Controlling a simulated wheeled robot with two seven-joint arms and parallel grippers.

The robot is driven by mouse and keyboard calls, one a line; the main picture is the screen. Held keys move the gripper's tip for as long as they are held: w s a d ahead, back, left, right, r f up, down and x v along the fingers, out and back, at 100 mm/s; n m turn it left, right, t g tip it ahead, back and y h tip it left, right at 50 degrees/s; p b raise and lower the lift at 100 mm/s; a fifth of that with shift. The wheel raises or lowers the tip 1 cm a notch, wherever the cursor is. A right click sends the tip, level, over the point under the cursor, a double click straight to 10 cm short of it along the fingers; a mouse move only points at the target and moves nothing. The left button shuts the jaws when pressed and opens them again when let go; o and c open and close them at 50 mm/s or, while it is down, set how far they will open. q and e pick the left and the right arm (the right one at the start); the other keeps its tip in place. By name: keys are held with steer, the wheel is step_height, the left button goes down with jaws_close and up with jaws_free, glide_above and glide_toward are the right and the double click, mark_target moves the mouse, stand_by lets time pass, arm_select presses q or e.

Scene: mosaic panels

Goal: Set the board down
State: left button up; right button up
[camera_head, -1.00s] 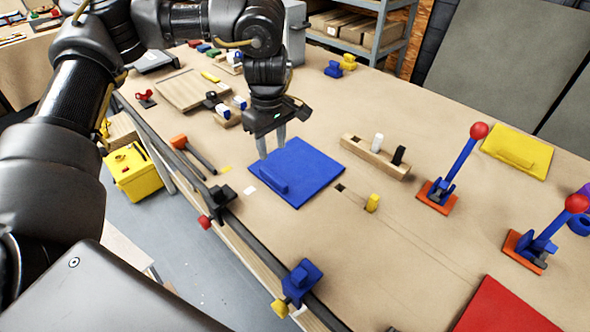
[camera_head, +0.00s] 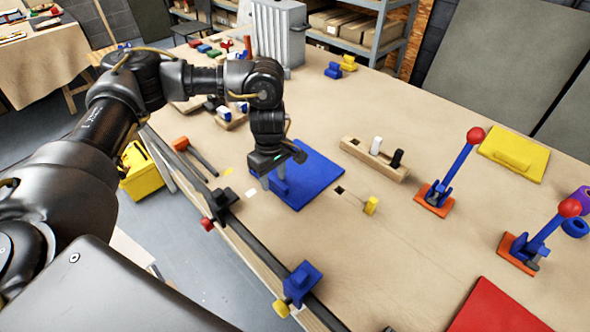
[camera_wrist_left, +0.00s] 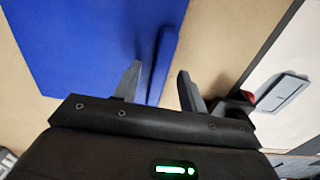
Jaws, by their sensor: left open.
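The blue board (camera_head: 318,172) lies flat on the workbench, with a raised blue grip bar on its near-left part. In the left wrist view the board (camera_wrist_left: 75,45) fills the upper left, and its grip bar (camera_wrist_left: 164,58) runs up between the fingers. My left gripper (camera_head: 273,182) is low over the board's near-left side, pointing down. It is open, with one finger on each side of the bar in the left wrist view (camera_wrist_left: 160,72). I cannot tell whether either finger touches the bar. My right gripper is not in view.
Two red-knobbed levers (camera_head: 455,172), a yellow panel (camera_head: 530,158) and a red panel (camera_head: 497,310) lie farther right. A blue clamp (camera_head: 302,282) sits on the front rail.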

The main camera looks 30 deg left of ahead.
arm_select(q)
steer(key=shift+f, duration=0.25)
steer(key=shift+d, duration=0.1)
steer(key=shift+c, duration=0.3)
jaws_close()
steer(key=shift+r, duration=0.1)
